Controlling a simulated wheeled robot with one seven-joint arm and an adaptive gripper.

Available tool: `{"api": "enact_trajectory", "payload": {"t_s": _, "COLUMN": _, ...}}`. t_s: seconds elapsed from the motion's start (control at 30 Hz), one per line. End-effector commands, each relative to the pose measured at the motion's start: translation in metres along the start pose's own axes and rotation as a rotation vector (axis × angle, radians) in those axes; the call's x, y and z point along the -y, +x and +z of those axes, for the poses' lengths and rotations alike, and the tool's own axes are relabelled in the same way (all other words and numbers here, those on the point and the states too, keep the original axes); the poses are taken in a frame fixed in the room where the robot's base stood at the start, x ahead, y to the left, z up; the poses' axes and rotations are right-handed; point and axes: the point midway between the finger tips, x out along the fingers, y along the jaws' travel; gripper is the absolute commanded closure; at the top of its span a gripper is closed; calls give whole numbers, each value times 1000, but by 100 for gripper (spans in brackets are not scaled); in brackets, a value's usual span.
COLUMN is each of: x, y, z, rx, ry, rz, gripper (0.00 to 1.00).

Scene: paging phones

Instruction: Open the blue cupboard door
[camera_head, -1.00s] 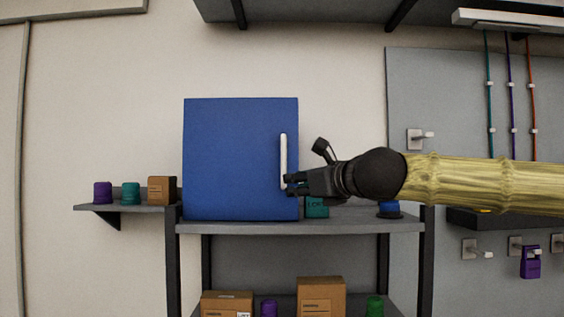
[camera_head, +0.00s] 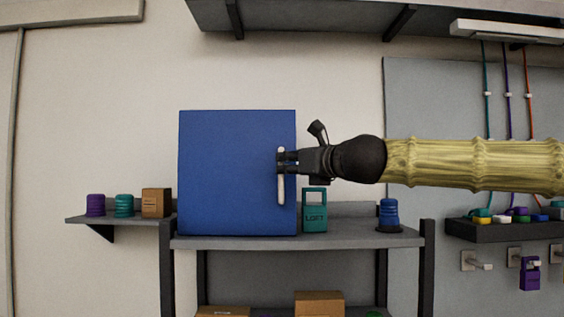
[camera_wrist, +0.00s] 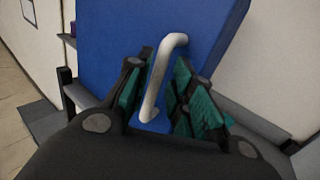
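The blue cupboard door (camera_head: 230,175) is flat and appears shut; it fills the middle of the head view and the top of the wrist view (camera_wrist: 115,30). Its white vertical bar handle (camera_head: 281,190) is near the door's right edge. My gripper (camera_head: 287,161) is at the handle's upper part, coming from the right. In the wrist view my gripper (camera_wrist: 160,95) has its teal-padded fingers open on either side of the handle (camera_wrist: 158,75). Small gaps seem to show beside the bar; contact is unclear. The inside of the cupboard is hidden.
The cupboard stands on a grey shelf (camera_head: 350,237). A small left shelf (camera_head: 90,219) holds spools and a brown box (camera_head: 156,203). Wall in front is clear.

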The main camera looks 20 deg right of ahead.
Motion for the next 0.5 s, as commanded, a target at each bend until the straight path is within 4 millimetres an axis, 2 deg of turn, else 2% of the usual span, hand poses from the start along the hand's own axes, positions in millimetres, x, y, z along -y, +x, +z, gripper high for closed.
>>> {"api": "enact_trajectory", "payload": {"t_s": 0.03, "x": 0, "y": 9, "z": 1, "rx": -3, "ry": -3, "rz": 0, "gripper": 77}}
{"api": "enact_trajectory", "payload": {"t_s": 0.2, "x": 0, "y": 23, "z": 1, "rx": -1, "ry": 0, "rz": 1, "gripper": 77}}
{"api": "enact_trajectory", "payload": {"t_s": 0.5, "x": 0, "y": 34, "z": 0, "rx": 0, "ry": -1, "rz": 0, "gripper": 77}}
